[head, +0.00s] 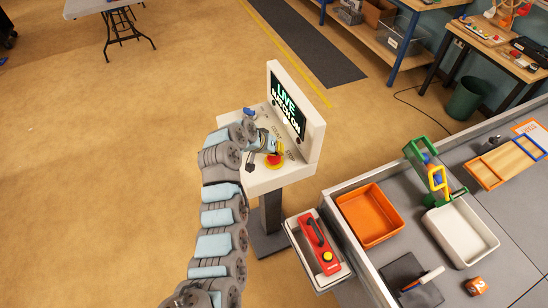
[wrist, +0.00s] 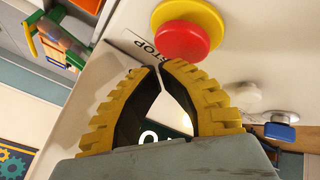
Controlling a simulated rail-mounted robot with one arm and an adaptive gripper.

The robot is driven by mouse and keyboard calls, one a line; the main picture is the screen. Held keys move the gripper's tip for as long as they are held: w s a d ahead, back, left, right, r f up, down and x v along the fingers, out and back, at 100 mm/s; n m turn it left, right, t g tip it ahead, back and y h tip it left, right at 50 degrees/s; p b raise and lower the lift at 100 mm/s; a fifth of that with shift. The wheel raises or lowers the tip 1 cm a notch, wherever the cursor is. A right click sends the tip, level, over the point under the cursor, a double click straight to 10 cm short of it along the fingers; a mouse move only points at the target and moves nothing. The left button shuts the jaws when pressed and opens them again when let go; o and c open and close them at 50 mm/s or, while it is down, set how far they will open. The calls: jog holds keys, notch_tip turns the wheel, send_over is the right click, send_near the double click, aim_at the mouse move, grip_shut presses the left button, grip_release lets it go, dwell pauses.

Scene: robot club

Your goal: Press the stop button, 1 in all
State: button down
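The stop button is a red dome on a yellow base (head: 274,160), on the sloped top of a white console (head: 268,184). In the wrist view the red button (wrist: 184,41) stands just past my fingertips, with a "STOP" label beside it. My gripper (wrist: 160,66) has yellow ribbed fingers with their tips nearly together, and nothing is seen between them. The tips look close to the button, but I cannot tell whether they touch it. In the head view my gripper (head: 279,148) is over the console, beside the button and partly hidden by my arm.
The console's upright screen (head: 286,105) stands behind the button. To the right, a grey table holds an orange tray (head: 369,214) and a white tray (head: 461,232). Open floor lies left.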

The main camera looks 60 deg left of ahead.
aim_at(277, 157)
jog(key=shift+f, duration=0.35)
jog(key=shift+f+b, duration=0.65)
jog(key=shift+b, duration=0.05)
dwell(0.9)
jog(key=shift+r, duration=0.2)
jog(key=shift+r+p, duration=0.3)
jog(key=shift+r, duration=0.55)
jog(key=shift+d+r+p, duration=0.1)
jog(key=shift+r+p, duration=0.55)
jog(key=shift+r, duration=1.85)
